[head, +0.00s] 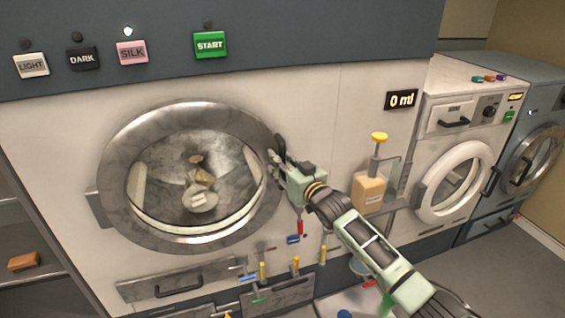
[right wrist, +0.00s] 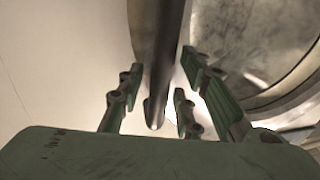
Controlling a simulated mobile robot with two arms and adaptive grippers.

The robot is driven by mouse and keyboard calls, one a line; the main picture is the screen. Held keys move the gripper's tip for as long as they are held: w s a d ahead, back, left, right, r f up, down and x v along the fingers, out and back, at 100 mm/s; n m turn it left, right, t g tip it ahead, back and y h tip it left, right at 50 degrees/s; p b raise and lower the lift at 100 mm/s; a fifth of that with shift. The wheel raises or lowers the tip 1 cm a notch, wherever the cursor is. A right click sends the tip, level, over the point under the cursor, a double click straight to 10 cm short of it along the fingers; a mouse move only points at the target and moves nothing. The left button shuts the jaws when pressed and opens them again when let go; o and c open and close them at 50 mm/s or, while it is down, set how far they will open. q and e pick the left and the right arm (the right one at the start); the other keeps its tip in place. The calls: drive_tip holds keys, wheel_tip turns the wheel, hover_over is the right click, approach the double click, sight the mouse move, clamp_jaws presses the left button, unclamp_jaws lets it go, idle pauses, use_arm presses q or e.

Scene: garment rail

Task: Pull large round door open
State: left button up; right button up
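The large round door (head: 112,180) is a worn metal ring with a glass middle, set in the big pale machine on the left. It looks shut, with its hinge at the left side. My right gripper (head: 277,158) is at the door's right edge. In the right wrist view, a grey metal handle (right wrist: 161,60) stands between the fingers of my right gripper (right wrist: 155,95). The fingers are apart, with gaps showing on both sides of the handle. The door rim (right wrist: 285,95) is at the right there. In the head view the gripper mostly hides the handle. My left gripper is out of view.
Labelled buttons, including a green START button (head: 210,45), line the panel above. A soap pump bottle (head: 369,190) stands right of my gripper. Several small coloured levers and a drawer (head: 160,282) sit below the door. A white washer (head: 455,130) stands further right.

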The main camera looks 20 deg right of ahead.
clamp_jaws()
idle(0.4)
